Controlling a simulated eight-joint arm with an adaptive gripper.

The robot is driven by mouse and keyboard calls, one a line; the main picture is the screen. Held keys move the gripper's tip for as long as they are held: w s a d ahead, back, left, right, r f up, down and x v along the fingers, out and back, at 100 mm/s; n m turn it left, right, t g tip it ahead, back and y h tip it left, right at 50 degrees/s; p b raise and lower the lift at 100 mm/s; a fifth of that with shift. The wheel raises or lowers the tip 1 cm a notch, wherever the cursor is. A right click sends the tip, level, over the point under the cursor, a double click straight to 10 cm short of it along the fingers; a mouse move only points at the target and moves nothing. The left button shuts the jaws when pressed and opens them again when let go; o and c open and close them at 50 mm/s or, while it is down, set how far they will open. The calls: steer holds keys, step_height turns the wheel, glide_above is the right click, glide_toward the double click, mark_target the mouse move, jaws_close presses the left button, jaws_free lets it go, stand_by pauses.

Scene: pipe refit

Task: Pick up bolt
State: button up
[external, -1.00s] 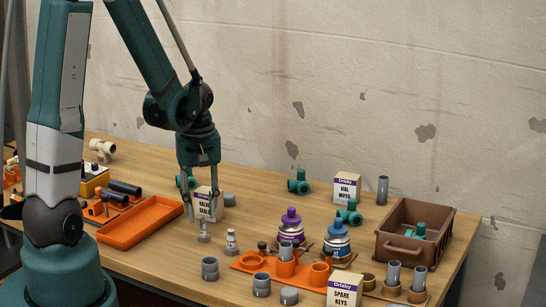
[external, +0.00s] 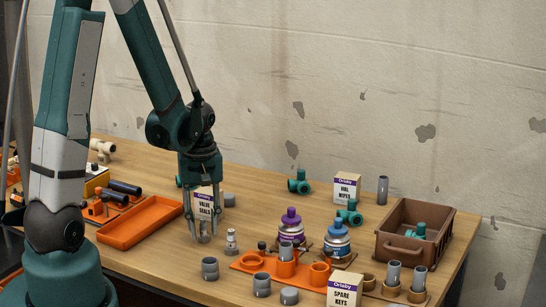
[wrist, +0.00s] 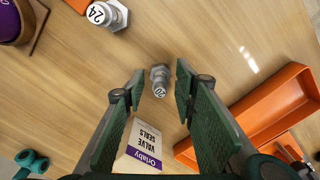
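A grey bolt marked 20 (wrist: 159,80) stands on the table between my fingertips in the wrist view, with a gap on each side. In the external view this bolt (external: 204,231) is partly hidden by my fingers. My gripper (external: 202,238) points down, open, with its fingertips low around the bolt; the wrist view shows my gripper (wrist: 159,77) too. A second bolt, marked 24 (wrist: 105,15), stands at the top left of the wrist view; this second bolt (external: 231,242) is just right of my gripper in the external view.
A valve seals box (external: 204,203) stands close behind my gripper. An empty orange tray (external: 140,222) lies to the left. An orange holder (external: 246,263), bottles and grey pipe pieces stand to the right. A brown crate (external: 405,251) is at the far right.

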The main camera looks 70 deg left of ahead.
mark_target(203, 219)
stand_by(0.4)
jaws_close()
steer(key=shift+r, duration=0.15)
steer(key=shift+r+p, duration=1.15)
steer(key=shift+r, duration=3.75)
